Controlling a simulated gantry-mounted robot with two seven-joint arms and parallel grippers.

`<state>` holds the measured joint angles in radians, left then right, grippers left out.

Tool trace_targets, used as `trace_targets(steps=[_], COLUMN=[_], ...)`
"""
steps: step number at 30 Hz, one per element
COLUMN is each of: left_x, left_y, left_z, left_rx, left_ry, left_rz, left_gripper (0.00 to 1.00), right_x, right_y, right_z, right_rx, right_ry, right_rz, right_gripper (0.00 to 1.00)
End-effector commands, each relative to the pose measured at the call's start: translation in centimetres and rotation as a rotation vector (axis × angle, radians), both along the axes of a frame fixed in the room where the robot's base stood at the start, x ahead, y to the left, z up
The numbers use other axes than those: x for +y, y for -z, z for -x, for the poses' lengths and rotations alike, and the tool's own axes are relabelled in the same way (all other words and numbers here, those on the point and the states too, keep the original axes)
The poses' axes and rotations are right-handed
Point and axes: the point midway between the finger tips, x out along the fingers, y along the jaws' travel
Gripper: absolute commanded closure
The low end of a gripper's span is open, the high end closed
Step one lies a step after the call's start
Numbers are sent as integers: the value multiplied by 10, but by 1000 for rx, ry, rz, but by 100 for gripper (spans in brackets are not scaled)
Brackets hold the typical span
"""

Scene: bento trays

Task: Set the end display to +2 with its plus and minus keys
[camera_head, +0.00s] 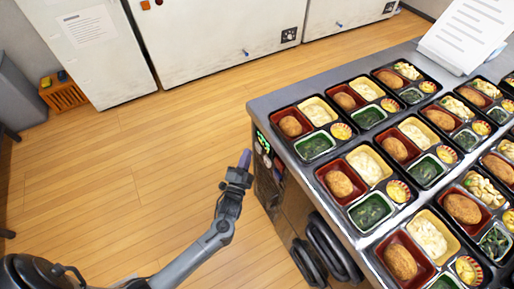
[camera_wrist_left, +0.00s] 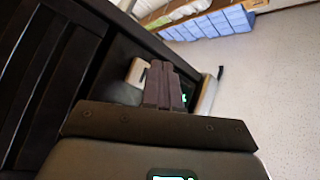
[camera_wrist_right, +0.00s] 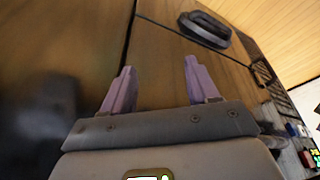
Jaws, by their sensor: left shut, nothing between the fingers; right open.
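The end display (camera_head: 263,143) is a dark panel with lit green marks on the end of the counter; its reading is too small to tell. Its plus and minus keys cannot be made out. My left gripper (camera_head: 245,159) is shut and empty, its fingertips just left of the panel; I cannot tell whether they touch it. In the left wrist view the shut fingers (camera_wrist_left: 164,70) cover most of the display, and a bit of green (camera_wrist_left: 184,99) shows beside them. My right gripper (camera_wrist_right: 158,75) is open and empty in front of brown cabinet panels, outside the head view.
The counter (camera_head: 262,103) carries several filled bento trays (camera_head: 322,172). Dark handles (camera_head: 330,245) stick out from its side. White cabinets (camera_head: 215,45) stand at the back. The wooden floor (camera_head: 120,185) left of the counter is clear. Small coloured parts (camera_wrist_right: 303,158) show at the right wrist view's edge.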

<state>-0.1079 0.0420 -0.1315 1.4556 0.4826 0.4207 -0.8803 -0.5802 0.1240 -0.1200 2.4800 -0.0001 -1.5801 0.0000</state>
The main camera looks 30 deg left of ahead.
Motion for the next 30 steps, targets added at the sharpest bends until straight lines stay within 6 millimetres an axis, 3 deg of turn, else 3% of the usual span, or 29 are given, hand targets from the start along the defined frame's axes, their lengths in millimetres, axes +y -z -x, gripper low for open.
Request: trace_targets(steps=[15,30], left_x=[20,21], left_y=[-2,0], left_z=[39,41], left_rx=[1,0], left_ry=[0,0], left_rz=[-2,0], left_gripper=[100,100], right_x=[2,0], right_y=[-26,-26], right_z=[0,0], right_rx=[0,0], right_ry=[5,1], right_rz=[-8,-1], right_gripper=[41,41])
